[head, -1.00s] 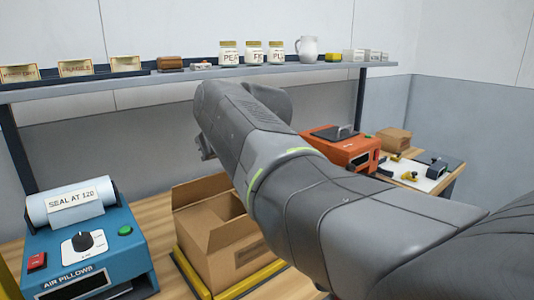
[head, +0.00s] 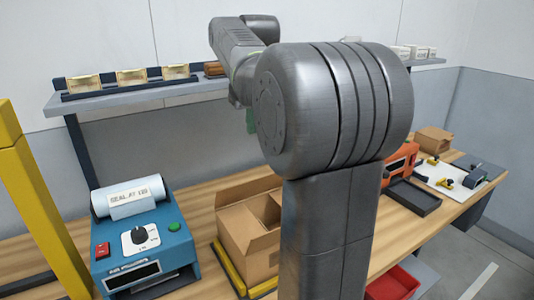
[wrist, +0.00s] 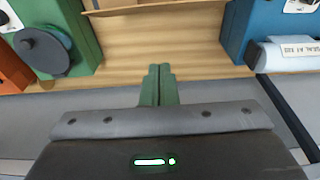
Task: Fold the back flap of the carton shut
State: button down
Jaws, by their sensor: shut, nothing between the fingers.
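The carton (head: 243,246) stands open on the bench. Its back flap (head: 246,189) stands up at the far side. My own arm covers the carton's right part in the head view. In the wrist view, a brown carton edge (wrist: 140,8) shows at the top. My gripper (wrist: 159,72) is shut and empty, its green fingers together above the bench and apart from the carton. In the head view, a small green part of it (head: 251,122) shows above and behind the carton, mostly hidden by my arm.
A blue air-pillow machine (head: 145,243) stands left of the carton. A yellow-edged base (head: 230,271) lies under the carton. A shelf (head: 140,98) with signs runs behind. An orange machine (head: 401,160) and black tray (head: 412,197) are at right. A yellow post (head: 40,215) stands at far left.

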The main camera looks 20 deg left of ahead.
send_near(259, 180)
jog(key=w+a+f, duration=0.5)
jog(key=shift+s+d+f+b, duration=0.2)
jog(key=shift+s+d+f, duration=0.1)
jog(key=shift+s+d, duration=0.3)
jog(key=shift+s+d+f+b, duration=0.15)
jog(key=shift+s+d+f, duration=0.1)
jog(key=shift+s+d, duration=0.35)
jog(key=shift+s+d+f, duration=0.15)
jog(key=shift+d+f, duration=0.05)
jog(key=shift+f, duration=0.05)
jog(key=shift+s+d+f, duration=0.1)
jog(key=shift+f+b, duration=0.1)
jog(key=shift+b, duration=0.4)
jog(key=shift+s+d+y, duration=0.2)
jog(key=shift+y, duration=0.1)
